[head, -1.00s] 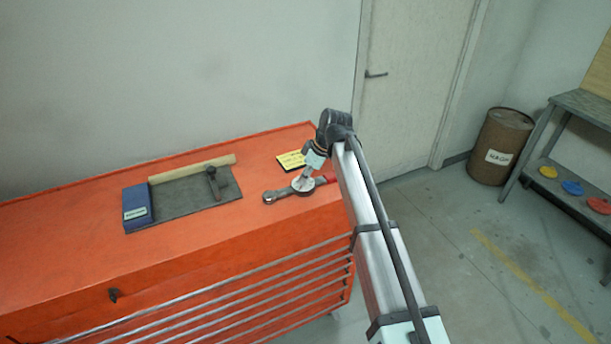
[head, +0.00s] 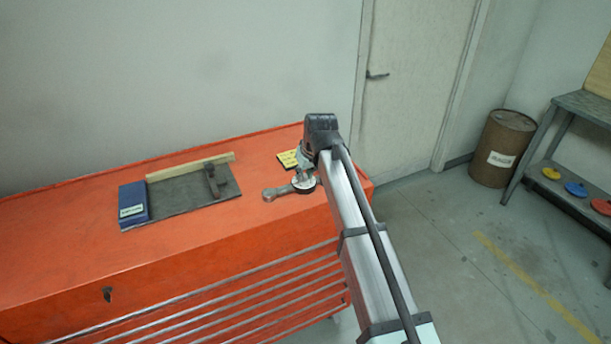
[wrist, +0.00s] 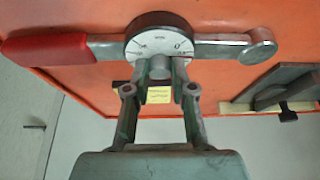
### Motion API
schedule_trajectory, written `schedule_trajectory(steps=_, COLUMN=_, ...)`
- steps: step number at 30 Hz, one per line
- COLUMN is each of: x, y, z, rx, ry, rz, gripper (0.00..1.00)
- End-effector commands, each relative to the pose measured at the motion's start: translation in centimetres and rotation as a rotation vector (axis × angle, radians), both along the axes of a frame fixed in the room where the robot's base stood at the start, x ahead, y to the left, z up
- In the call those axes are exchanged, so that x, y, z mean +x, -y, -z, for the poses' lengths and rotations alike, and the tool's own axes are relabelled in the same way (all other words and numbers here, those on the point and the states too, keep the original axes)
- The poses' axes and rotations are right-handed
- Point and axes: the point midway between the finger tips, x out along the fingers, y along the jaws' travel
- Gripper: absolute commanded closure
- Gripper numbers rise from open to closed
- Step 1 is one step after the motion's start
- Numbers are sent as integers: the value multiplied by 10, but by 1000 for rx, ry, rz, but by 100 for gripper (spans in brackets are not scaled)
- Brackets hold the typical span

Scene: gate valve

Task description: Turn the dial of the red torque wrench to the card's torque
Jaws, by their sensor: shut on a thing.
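The torque wrench (wrist: 105,45) lies on the orange cabinet top, with a red handle (wrist: 45,50) at the left and a grey head at the right in the wrist view. Its round dial (wrist: 160,35) has a white face with dark marks, too small to read surely. My gripper (wrist: 161,70) is shut on the dial, its fingers at the near rim. In the head view the wrench (head: 277,193) shows beside my gripper; my arm hides the handle. The yellow card (head: 287,159) lies behind the wrench, partly covered, and shows between my fingers in the wrist view (wrist: 160,94); its text is unreadable.
A grey mat (head: 185,203) holds a dark tool (head: 214,180), with a blue block (head: 133,203) at its left and a pale wooden strip (head: 190,167) behind. The cabinet top (head: 75,222) left of these is clear. A wall stands behind the cabinet.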

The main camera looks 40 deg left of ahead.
Motion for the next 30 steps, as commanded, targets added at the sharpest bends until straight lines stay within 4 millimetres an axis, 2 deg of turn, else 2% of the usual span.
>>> schedule_trajectory(steps=12, x=-2, y=-1, z=1, rx=0, ry=-1, rz=250, gripper=100)
schedule_trajectory(steps=30, x=-2, y=-1, z=0, rx=0, ry=-1, rz=304, gripper=100)
